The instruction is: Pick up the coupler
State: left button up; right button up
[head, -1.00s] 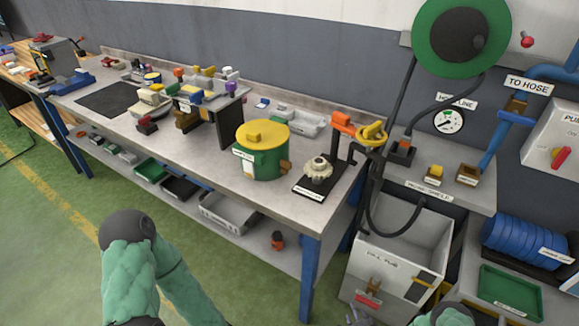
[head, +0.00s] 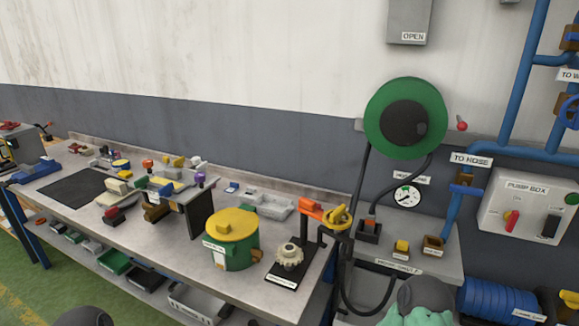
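No label here reads as coupler, so I cannot tell for certain which part it is. Neither gripper shows.
The workbench (head: 165,252) holds a green drum with a yellow lid (head: 231,235), a pale gear on a black stand (head: 289,257) and an orange-handled fixture (head: 322,214). A gauge (head: 407,196), blue pipes (head: 530,75) and a pump box (head: 530,205) are on the wall.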

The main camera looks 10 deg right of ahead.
aim_at(370, 216)
jog(key=i+l+u, duration=0.1)
jog(key=l+u, duration=0.25)
jog(key=l, duration=0.15)
jog(key=l+u, duration=0.35)
jog(key=l, duration=0.15)
jog(key=l+u, duration=0.35)
jog(key=l, duration=0.15)
